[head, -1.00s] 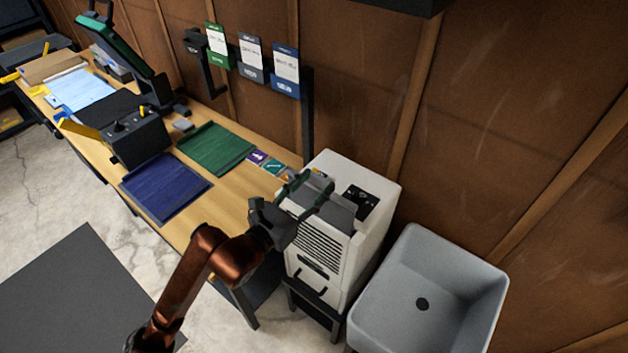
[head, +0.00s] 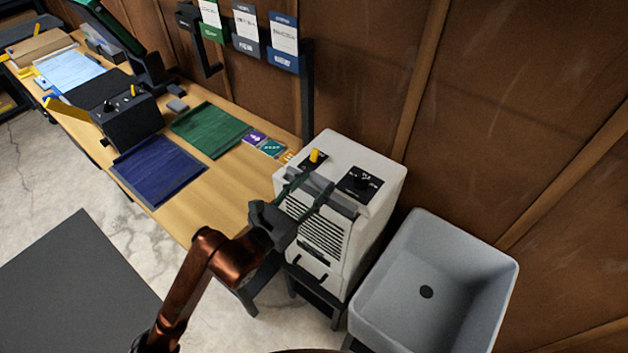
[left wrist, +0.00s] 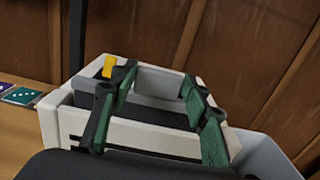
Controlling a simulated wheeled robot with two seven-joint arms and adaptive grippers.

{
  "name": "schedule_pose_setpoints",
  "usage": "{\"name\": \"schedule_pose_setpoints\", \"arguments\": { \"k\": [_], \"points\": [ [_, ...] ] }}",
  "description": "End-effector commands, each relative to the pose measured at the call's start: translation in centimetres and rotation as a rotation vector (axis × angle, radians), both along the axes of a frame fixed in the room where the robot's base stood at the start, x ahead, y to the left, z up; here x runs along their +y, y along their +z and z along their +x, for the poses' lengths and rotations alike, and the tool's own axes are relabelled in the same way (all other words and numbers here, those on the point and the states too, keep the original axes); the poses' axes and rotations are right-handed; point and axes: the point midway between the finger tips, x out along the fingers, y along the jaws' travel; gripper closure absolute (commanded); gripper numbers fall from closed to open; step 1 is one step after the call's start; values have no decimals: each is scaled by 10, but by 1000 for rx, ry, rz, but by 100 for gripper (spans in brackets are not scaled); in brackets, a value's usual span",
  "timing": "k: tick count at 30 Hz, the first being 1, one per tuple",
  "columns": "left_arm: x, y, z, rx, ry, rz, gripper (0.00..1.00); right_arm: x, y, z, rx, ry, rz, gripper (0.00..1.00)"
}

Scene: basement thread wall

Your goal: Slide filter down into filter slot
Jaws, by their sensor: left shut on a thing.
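The white filter unit (head: 372,218) stands at the end of the workbench, with a vented front and a top opening. The dark grey filter (head: 343,205) sits low in that opening, its top edge near the unit's top surface. Its dark top bar (left wrist: 150,115) shows in the left wrist view between my green finger pads. My left gripper (head: 320,180) is over the unit's top front, shut on the filter with one finger towards each side. The lower filter and the slot's inside are hidden, so I cannot tell its depth. My right gripper is not in view.
A grey sink (head: 395,283) stands to the right. The workbench (head: 212,200) holds blue and green mats. The brown wall is close behind.

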Motion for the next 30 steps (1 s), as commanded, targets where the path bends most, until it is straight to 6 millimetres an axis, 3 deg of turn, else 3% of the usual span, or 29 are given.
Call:
{"name": "schedule_pose_setpoints", "arguments": {
  "k": [30],
  "points": [
    [0, -16, 0, 0, 0, -1, 78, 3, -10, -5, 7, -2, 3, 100]
  ]
}}
